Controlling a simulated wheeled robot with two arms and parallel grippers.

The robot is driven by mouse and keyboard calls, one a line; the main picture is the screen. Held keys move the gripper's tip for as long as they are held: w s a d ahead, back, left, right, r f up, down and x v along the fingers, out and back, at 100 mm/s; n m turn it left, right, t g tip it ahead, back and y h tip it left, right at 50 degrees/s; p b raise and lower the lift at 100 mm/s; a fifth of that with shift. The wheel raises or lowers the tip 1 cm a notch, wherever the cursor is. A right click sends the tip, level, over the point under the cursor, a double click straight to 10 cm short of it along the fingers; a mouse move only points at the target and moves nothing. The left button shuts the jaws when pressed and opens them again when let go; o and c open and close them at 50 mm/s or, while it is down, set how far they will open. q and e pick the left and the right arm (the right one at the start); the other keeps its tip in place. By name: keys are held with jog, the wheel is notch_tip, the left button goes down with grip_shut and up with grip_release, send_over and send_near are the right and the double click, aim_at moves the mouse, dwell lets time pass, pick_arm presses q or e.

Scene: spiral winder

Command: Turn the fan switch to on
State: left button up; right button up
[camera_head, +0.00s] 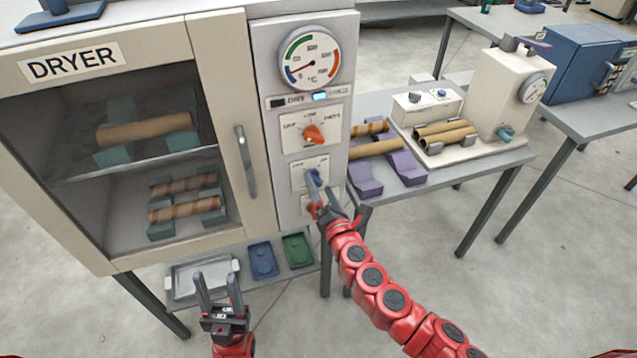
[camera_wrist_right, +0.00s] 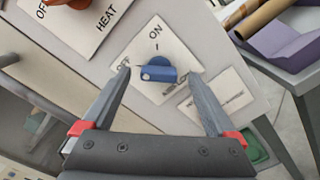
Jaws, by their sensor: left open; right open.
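The fan switch is a blue knob on a white plate on the dryer's control panel (camera_head: 268,60). In the right wrist view the blue knob (camera_wrist_right: 158,72) sits between my open fingers, slightly beyond their tips, with "ON" above it and "OFF" to its upper left. In the head view the knob (camera_head: 312,177) is partly covered by my right gripper (camera_head: 322,200), which is open in front of the panel. I cannot tell whether the fingers touch the knob. My left gripper (camera_head: 216,290) is open and empty, low in front of the dryer.
An orange heat knob (camera_head: 314,134) is just above the blue knob, below a round dial (camera_head: 309,58). The dryer door handle (camera_head: 246,162) is left of the panel. A table with purple holders (camera_head: 366,180) and cardboard tubes stands close on the right. Trays (camera_head: 298,250) lie below.

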jog(key=shift+x, duration=0.75)
jog(key=c, duration=1.4)
jog(key=shift+o, duration=0.2)
